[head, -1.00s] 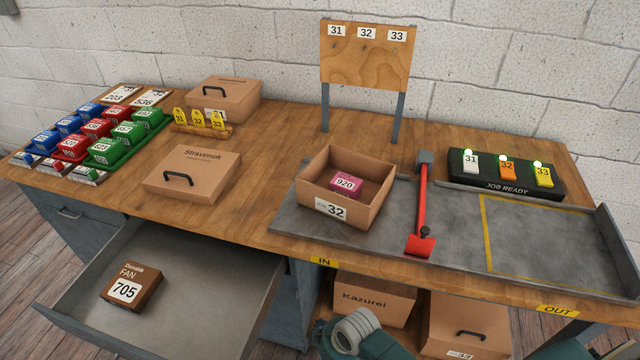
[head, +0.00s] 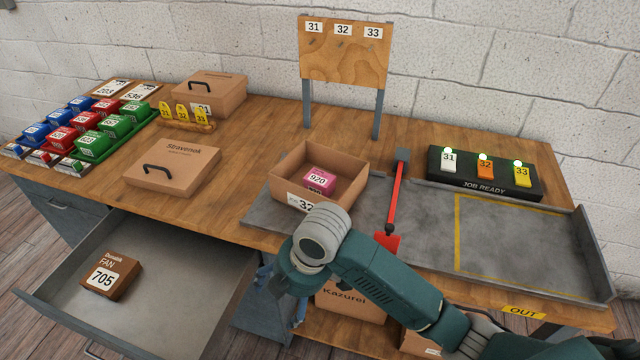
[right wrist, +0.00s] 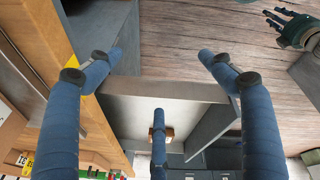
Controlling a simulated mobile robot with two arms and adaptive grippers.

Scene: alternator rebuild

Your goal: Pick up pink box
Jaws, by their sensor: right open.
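The pink box (head: 319,180), labelled 920, lies inside an open cardboard box (head: 346,161) labelled 32, on the grey tray of the bench. My right gripper (head: 283,293) hangs below and in front of that box, near the bench's front edge, partly hidden by its own wrist. In the right wrist view its fingers (right wrist: 160,82) are spread apart with nothing between them. The pink box does not show there. My left gripper (right wrist: 291,25) shows small at the top right of the right wrist view; its opening is unclear.
An open drawer (head: 190,292) holds a brown fan box (head: 112,273). A red-handled tool (head: 394,200) lies right of the cardboard box. A closed Stravenok box (head: 172,166) is to the left. The tray's yellow-marked right area (head: 520,235) is clear.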

